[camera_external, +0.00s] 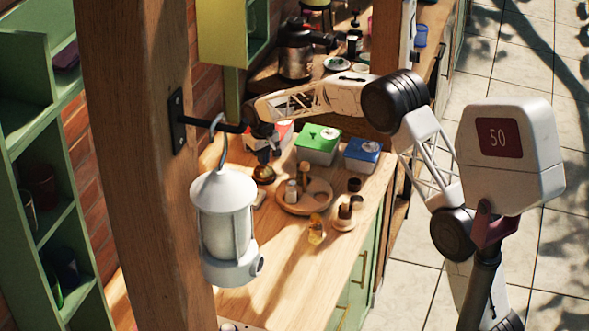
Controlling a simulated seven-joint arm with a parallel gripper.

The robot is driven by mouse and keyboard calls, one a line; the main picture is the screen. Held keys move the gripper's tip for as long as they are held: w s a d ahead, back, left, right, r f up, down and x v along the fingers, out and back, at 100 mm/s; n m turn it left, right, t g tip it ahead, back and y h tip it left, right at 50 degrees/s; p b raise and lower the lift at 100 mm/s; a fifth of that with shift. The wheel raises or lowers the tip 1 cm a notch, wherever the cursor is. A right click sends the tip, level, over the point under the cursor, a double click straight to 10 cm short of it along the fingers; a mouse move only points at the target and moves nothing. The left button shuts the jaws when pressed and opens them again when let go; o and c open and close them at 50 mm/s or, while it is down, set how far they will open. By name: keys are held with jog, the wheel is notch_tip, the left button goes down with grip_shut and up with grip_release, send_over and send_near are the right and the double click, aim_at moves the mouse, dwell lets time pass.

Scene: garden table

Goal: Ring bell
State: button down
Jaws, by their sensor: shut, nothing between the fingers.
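A small golden-brown dome that looks like the bell (263,173) sits on the wooden counter (290,255), behind and to the right of the hanging lantern. My gripper (264,157) points down with its fingers shut and empty. In this view its tips are just above the bell. I cannot tell whether they touch it.
A white lantern (224,228) hangs from a bracket on the wooden post (140,180) in the foreground. Boxes with green (318,140) and blue (362,154) lids stand behind the bell. A round tray (292,206) with small bottles is to its right.

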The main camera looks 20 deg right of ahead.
jog(key=shift+r, duration=0.85)
dwell(0.7)
notch_tip(320, 180, up, 6)
dwell(0.7)
